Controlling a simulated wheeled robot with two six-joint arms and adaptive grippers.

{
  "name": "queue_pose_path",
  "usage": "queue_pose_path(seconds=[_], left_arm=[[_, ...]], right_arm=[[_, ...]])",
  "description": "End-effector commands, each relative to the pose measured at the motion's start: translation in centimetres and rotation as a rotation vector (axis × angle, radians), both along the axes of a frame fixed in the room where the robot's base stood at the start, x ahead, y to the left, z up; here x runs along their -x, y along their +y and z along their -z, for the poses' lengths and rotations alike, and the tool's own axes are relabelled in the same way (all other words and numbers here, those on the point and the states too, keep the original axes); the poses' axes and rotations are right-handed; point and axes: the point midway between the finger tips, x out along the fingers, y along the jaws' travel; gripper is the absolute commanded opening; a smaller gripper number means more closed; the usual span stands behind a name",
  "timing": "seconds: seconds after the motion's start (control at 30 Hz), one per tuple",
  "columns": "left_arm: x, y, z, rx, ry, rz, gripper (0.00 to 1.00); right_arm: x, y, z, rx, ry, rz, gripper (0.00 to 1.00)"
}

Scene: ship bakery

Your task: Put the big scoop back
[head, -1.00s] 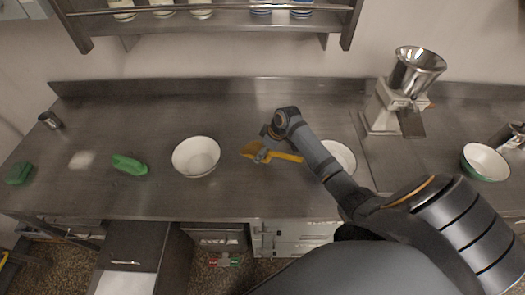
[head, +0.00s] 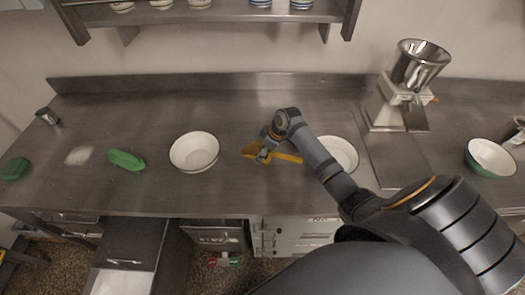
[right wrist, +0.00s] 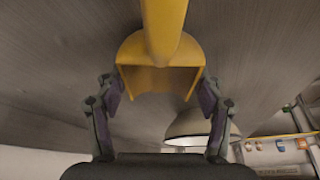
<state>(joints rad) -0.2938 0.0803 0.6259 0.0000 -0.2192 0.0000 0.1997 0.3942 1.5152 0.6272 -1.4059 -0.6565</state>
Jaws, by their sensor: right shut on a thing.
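The big scoop is yellow, and in the head view the scoop (head: 283,157) is over the counter, between two white bowls, with its handle pointing right. My right gripper (head: 262,152) is shut on it near its bowl end. In the right wrist view the scoop (right wrist: 160,60) lies between the two fingers (right wrist: 158,95), its handle running up out of the picture. I cannot tell whether the scoop touches the counter. My left gripper is not in view.
A white bowl (head: 194,151) stands left of the scoop, and another bowl (head: 340,153) is partly behind my right arm. A metal-hopper machine (head: 408,85) stands at the back right. A shelf (head: 215,16) hangs above.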

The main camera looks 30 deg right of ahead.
Motion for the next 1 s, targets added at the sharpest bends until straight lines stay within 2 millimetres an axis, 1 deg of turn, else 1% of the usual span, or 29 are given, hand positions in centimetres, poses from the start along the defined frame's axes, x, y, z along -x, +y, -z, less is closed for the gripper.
queue_pose_path(seconds=[0.2, 0.23, 0.4, 0.43, 0.77, 0.87, 0.97, 1.0], left_arm=[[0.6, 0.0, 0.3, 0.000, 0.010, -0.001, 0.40], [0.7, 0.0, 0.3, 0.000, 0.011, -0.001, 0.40], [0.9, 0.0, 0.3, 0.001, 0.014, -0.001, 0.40], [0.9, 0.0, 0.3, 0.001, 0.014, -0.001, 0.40], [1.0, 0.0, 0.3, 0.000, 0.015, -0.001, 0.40], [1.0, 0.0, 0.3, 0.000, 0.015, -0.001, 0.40], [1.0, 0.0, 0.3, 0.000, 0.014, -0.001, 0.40], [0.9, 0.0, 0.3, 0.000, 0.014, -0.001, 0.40]], right_arm=[[0.0, 0.0, 0.5, 0.000, 0.000, 0.000, 0.31], [0.0, 0.0, 0.5, 0.000, -0.001, -0.001, 0.70], [0.0, 0.0, 0.4, 0.000, 0.000, 0.000, 0.93], [0.0, 0.0, 0.4, 0.000, 0.000, 0.000, 0.95], [0.0, 0.0, 0.4, 0.001, 0.001, 0.000, 0.95], [0.2, -0.3, -0.4, 0.003, -0.002, 0.000, 0.95], [0.9, -0.8, -2.2, 0.005, -0.002, -0.002, 0.95], [1.2, -1.1, -3.1, 0.007, -0.003, -0.002, 0.95]])
